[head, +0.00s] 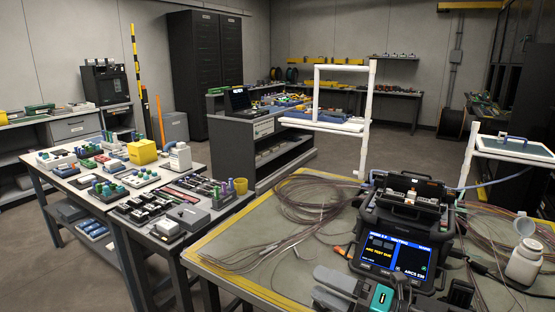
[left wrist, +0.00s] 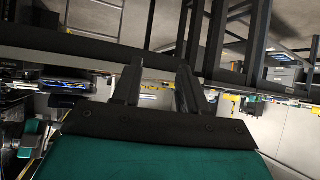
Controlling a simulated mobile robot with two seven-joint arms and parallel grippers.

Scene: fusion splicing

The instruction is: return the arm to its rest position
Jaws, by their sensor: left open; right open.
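My left gripper (left wrist: 158,72) shows only in the left wrist view. Its two dark fingers are apart and the gap is empty. The black fusion splicer (head: 404,222) stands on the near workbench with its screen lit, reading "ARC TEST DUE". The rest of both arms is outside the head view.
Coiled thin fibers (head: 318,195) lie on the near workbench (head: 232,250), left of the splicer. A white bottle (head: 525,262) stands at the right. A side table (head: 75,183) carries several parts, a yellow box (head: 142,152) and a yellow cup (head: 240,186). White frames (head: 366,120) stand behind.

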